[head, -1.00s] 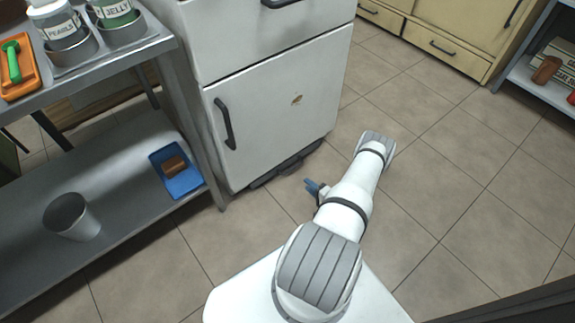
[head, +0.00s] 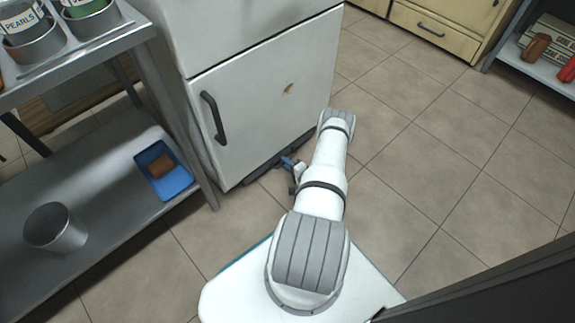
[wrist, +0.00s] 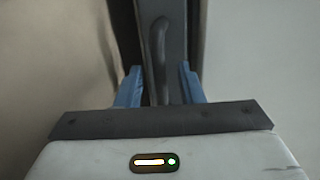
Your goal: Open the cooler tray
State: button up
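The white cooler (head: 262,95) stands at the upper middle in the head view, its lower door shut. A dark strip (head: 263,170), which looks like the cooler tray, runs low along its base by the floor and is partly hidden by my arm. My gripper (head: 289,163) is beside this strip, low near the floor. In the wrist view my gripper (wrist: 160,86) has its two blue fingers apart, one on each side of a dark bar handle (wrist: 159,45) on the strip. I cannot tell whether the fingers touch the handle.
A metal shelf unit (head: 110,203) stands at the left, holding a grey bucket (head: 56,230) and a blue tray (head: 172,182) with a brown block (head: 160,167). Yellow cabinets (head: 432,28) stand at the back. The tiled floor (head: 440,150) at the right is clear. A dark edge (head: 500,290) crosses the lower right.

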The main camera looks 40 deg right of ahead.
grip_shut()
dwell(0.3)
jog(key=shift+s, duration=0.1)
